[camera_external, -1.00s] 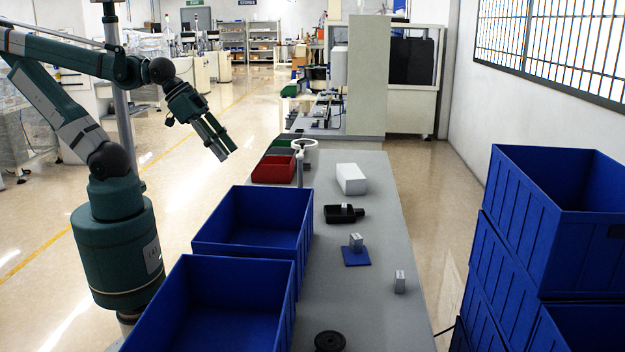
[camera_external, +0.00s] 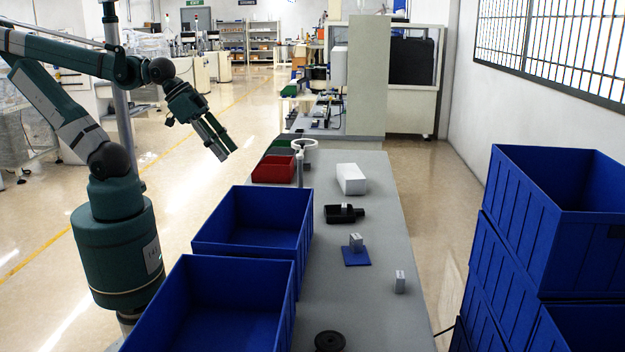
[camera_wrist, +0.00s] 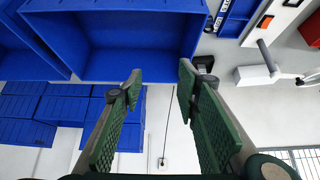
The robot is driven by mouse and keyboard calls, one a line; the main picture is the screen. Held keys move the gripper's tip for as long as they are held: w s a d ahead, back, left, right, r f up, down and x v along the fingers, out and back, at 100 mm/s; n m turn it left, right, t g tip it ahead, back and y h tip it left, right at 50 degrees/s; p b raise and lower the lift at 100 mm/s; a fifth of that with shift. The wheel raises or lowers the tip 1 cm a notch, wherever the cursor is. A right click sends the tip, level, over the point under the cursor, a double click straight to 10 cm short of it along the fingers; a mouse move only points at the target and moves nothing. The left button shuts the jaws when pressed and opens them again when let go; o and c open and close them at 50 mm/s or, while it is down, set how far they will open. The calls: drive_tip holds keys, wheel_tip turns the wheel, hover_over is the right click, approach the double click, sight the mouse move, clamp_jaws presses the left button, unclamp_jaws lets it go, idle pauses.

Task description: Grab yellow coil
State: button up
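I see no yellow coil in either view. My gripper (camera_external: 218,145) hangs in the air to the left of the table, above and beyond the far blue bin, pointing down and to the right. In the wrist view its two green-padded fingers (camera_wrist: 160,82) stand apart with nothing between them, so it is open and empty.
Blue crates (camera_external: 520,225) are stacked right.

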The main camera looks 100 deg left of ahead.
drive_tip(key=shift+o, duration=0.7)
drive_tip(key=shift+a, duration=0.1)
